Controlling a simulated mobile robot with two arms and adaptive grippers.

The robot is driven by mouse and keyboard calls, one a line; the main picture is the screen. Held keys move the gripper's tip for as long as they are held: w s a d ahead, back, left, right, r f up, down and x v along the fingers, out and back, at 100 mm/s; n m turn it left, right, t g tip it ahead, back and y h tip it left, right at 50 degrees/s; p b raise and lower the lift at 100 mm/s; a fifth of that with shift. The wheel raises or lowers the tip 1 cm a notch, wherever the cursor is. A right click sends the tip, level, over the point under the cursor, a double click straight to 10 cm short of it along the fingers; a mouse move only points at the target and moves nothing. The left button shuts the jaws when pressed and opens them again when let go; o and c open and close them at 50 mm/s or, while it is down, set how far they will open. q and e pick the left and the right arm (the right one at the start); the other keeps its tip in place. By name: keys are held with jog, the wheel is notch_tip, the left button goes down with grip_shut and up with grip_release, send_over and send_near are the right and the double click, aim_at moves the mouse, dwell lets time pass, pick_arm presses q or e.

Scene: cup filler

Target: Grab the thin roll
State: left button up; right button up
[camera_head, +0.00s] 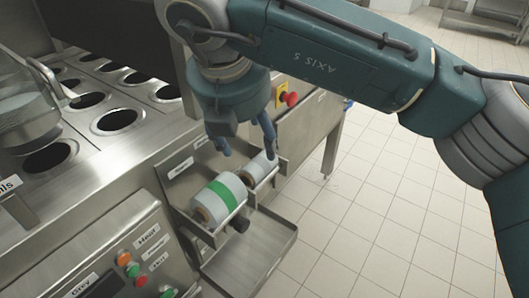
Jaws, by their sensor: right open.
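Two rolls sit side by side on a metal holder (172,192) on the front of the machine. The nearer, thicker roll (207,209) is white with a green band and a brown core. The farther roll (258,168) is pale and looks thinner. It is partly covered by my right gripper and the holder. My right gripper (248,151) points down just above the thinner roll, with its two fingers apart and nothing held. One finger is near the roll's top; whether it touches cannot be told. My left gripper is not in view.
A metal tray (262,258) juts out below the rolls. The steel counter (100,172) with round holes and a clear container (22,112) are at left. Coloured buttons (133,271) are at lower left, a red knob (291,99) behind. The tiled floor at right is clear.

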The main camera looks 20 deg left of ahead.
aim_at(252, 162)
jog(key=x, duration=1)
jog(key=shift+s+a+f, duration=0.2)
jog(key=shift+a+f, duration=0.2)
jog(key=shift+f, duration=0.1)
jog(key=shift+r, duration=0.1)
jog(key=c, duration=1)
